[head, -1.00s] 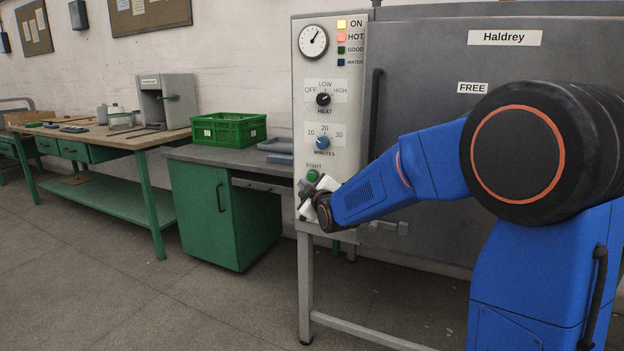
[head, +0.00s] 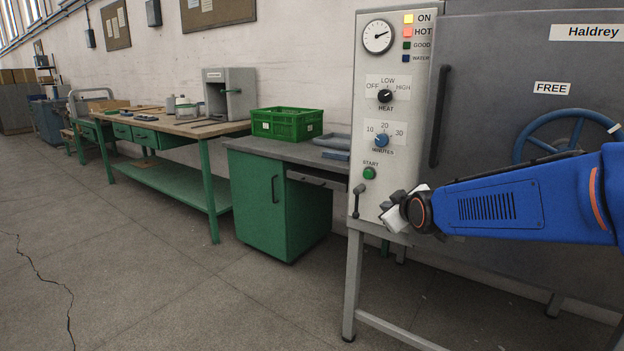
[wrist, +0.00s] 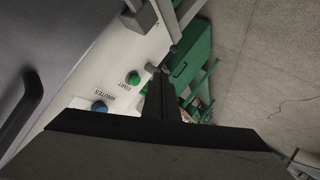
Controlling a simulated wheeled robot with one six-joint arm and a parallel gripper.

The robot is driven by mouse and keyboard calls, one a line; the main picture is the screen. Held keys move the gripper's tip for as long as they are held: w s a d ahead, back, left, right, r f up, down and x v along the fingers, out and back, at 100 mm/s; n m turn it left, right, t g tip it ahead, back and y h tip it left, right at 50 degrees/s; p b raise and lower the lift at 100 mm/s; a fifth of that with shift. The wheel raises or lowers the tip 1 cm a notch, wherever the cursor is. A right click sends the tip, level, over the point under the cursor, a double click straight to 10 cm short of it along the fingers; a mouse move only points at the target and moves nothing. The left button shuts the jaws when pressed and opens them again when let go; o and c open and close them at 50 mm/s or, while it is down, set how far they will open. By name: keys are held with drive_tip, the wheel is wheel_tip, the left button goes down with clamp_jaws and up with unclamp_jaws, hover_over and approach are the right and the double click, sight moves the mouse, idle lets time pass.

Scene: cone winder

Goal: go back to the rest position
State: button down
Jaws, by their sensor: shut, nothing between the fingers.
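My gripper (head: 392,214) is in front of the lower part of the light control panel (head: 400,165) of the grey Haldrey machine. It is below and to the right of the green START button (head: 369,173) in the head view, and its fingertips are hard to make out there. In the wrist view the dark fingers (wrist: 160,92) are together with nothing between them. The START button (wrist: 133,78) and blue MINUTES dial (wrist: 99,107) lie left of them. Above START are the MINUTES dial (head: 381,140), black HEAT dial (head: 385,95) and round gauge (head: 377,37). The yellow ON and red HOT lamps look lit.
A small lever (head: 357,200) sticks out at the panel's lower left. The machine door (head: 490,110) carries a FREE sign and a blue handwheel (head: 566,130). A green cabinet (head: 275,200) with a green crate (head: 286,124) stands left. The floor (head: 140,290) at front left is clear.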

drive_tip(key=s+d+f+m+g, duration=0.2)
drive_tip(key=s+f, duration=0.1)
drive_tip(key=s, duration=1)
drive_tip(key=s+d+f+m+g+h, duration=0.1)
drive_tip(key=s+d+f+m+g, duration=0.2)
drive_tip(key=s, duration=1)
drive_tip(key=s+d+f+m+g, duration=0.2)
drive_tip(key=s+f, duration=0.3)
drive_tip(key=s, duration=0.8)
drive_tip(key=shift+d+m+g+h, duration=0.15)
drive_tip(key=shift+m+g+h, duration=0.15)
drive_tip(key=shift+m+g, duration=0.3)
